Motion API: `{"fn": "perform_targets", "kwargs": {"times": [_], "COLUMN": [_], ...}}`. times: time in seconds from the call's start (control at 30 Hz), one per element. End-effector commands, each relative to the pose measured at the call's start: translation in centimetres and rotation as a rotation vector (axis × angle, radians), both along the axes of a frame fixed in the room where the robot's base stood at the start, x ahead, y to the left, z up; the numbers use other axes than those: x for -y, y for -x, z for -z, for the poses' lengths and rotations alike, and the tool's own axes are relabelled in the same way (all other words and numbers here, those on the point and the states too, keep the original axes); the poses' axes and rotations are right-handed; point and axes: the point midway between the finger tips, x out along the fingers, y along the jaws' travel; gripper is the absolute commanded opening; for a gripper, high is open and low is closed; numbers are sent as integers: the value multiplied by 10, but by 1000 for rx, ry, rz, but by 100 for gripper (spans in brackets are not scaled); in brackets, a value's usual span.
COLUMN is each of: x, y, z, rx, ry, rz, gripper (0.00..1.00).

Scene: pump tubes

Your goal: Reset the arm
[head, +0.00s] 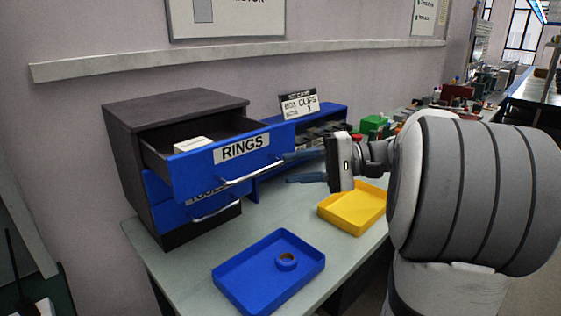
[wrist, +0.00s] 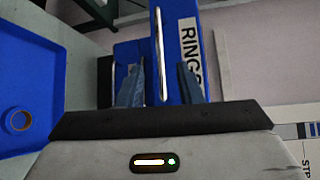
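My gripper (head: 289,168) is in front of the right end of the drawer labelled RINGS (head: 200,168). Its two blue fingers are spread apart with nothing between the pads that I can see gripped. In the wrist view my gripper (wrist: 160,88) has the silver drawer handle (wrist: 158,50) lying in line between its fingers, with gaps on both sides. The RINGS drawer is pulled out and a white box (head: 192,145) sits inside it. The handle also shows in the head view (head: 252,176). Whether the fingertips reach past the handle is hard to tell.
A blue tray (head: 240,290) with a ring (head: 286,261) in it lies on the table. A yellow tray (head: 345,222) lies beneath my arm. The lower TOOLS drawer (head: 170,215) is below the open one. A blue shelf (head: 335,112) stands behind.

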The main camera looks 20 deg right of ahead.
Motion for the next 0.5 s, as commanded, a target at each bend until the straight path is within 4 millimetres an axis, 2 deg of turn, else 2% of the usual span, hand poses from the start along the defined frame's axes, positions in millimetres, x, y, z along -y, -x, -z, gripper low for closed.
{"fn": "perform_targets", "kwargs": {"times": [0.17,0.27,0.37,0.4,0.5], "x": [-8,-32,-63,-74,-89], "y": [3,15,41,55,93], "z": [3,18,47,62,97], "rx": [-19,-84,-179,-212,-255], "ry": [26,122,310,409,675], "rz": [-9,-38,-80,-100,-140], "gripper": [32,32,32,32,32]}}
